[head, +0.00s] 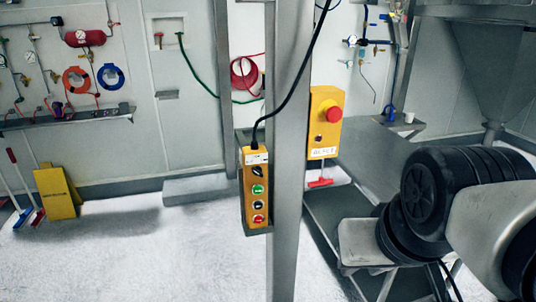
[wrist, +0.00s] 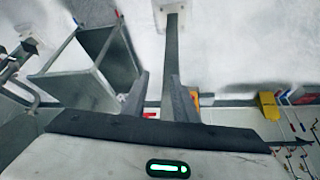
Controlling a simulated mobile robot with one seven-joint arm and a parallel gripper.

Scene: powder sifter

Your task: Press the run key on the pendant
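The pendant (head: 250,205) is a narrow yellow box hanging upright on a black cable against the left side of a grey post. Its front has a black switch at the top, a green key (head: 257,189), a black-and-white key and a red key at the bottom. The green one looks like the run key; its marking is too small to read. My gripper (wrist: 160,92) shows in the wrist view with its two dark fingers apart and nothing held between them. The post shows beyond the gap.
A yellow box with a red mushroom button (head: 325,115) sits on the post's right side. The grey post (head: 287,150) stands between the boxes. A yellow floor sign (head: 57,192) stands far left.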

